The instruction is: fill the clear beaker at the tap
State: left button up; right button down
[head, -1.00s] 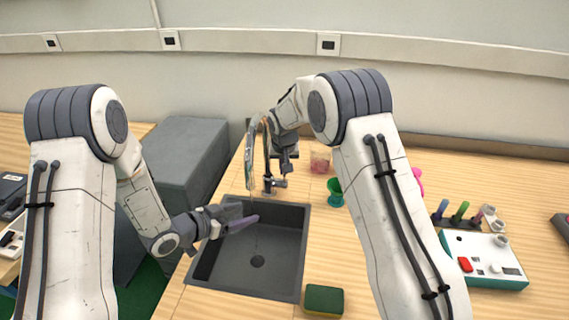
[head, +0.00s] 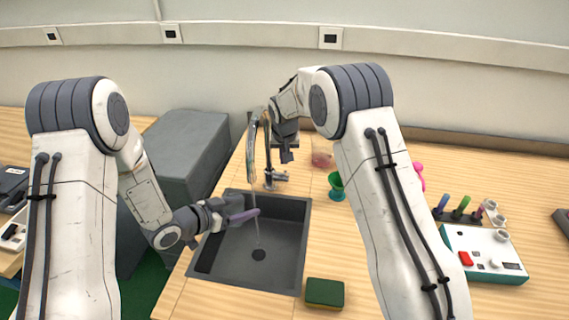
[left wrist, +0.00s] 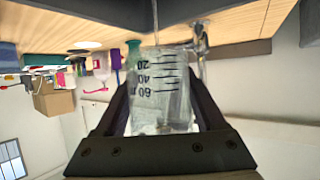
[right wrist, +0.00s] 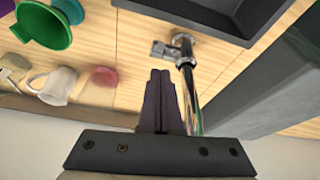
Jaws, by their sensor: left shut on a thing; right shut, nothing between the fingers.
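The clear beaker (left wrist: 160,90), with black marks for 20, 40 and 60, is between the fingers of my left gripper in the left wrist view. My left gripper (head: 243,215) is shut on it over the sink (head: 215,265); the beaker is hard to make out in the head view. The tap (head: 267,150) stands behind the sink, and a thin water stream (head: 257,228) falls beside the left fingertips. I cannot tell the water level in the beaker. My right gripper (head: 287,156) is shut and empty, just above the tap's lever (head: 278,177). Its fingers (right wrist: 160,98) show beside the tap pipe (right wrist: 187,85).
A green funnel-like cup (head: 336,187) and a reddish item (head: 322,160) stand right of the tap. A sponge (head: 325,293) lies beside the sink. A tube rack (head: 465,217) and a white-teal device (head: 485,255) are at right. A grey cabinet (head: 180,150) is at left.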

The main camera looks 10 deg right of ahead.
pick_arm(q)
jog(key=shift+w+d, duration=0.15)
jog(key=shift+d, duration=0.1)
jog(key=shift+c, duration=0.6)
jog(key=w+d, duration=0.4)
jog(key=d, duration=0.1)
pick_arm(e)
jog(key=s+a+r, duration=0.1)
jog(key=s+r, duration=0.5)
jog(key=shift+s+a+r, duration=0.25)
jog(key=shift+a+r, duration=0.1)
jog(key=shift+a, duration=0.05)
pick_arm(q)
jog(key=s+a, duration=0.4)
jog(key=a, duration=0.1)
jog(key=shift+s+a, duration=0.15)
jog(key=shift+a, duration=0.1)
